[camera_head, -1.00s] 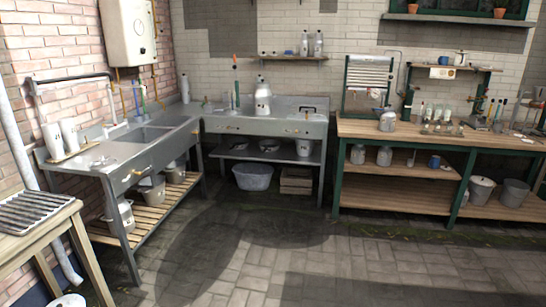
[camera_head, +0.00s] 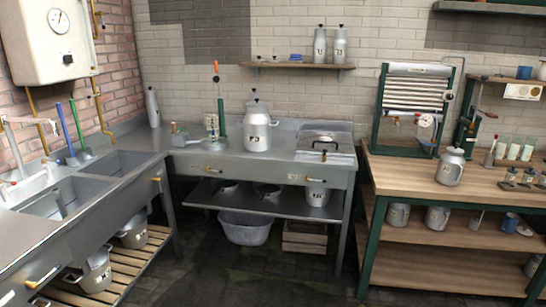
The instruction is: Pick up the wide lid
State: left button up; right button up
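I cannot tell for certain which thing is the wide lid. A low metal piece with a dark handle (camera_head: 322,141) lies on the right part of the steel counter, but its outline is unclear. A large metal churn (camera_head: 257,132) stands upright on the same counter, left of that piece. A dark-knobbed top (camera_head: 254,97) shows above the churn, and I cannot tell whether it belongs to it or to something behind. Neither of my grippers is in view.
The steel counter (camera_head: 225,160) meets a sink run (camera_head: 95,187) on the left. A wooden bench (camera_head: 405,178) with a smaller churn (camera_head: 450,168) stands on the right. A grey tub (camera_head: 246,229) and a crate (camera_head: 304,238) sit under the counter. The floor in front is clear.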

aim_at(256, 104)
jog(key=i+l+u, duration=0.15)
jog(key=i, duration=1.1)
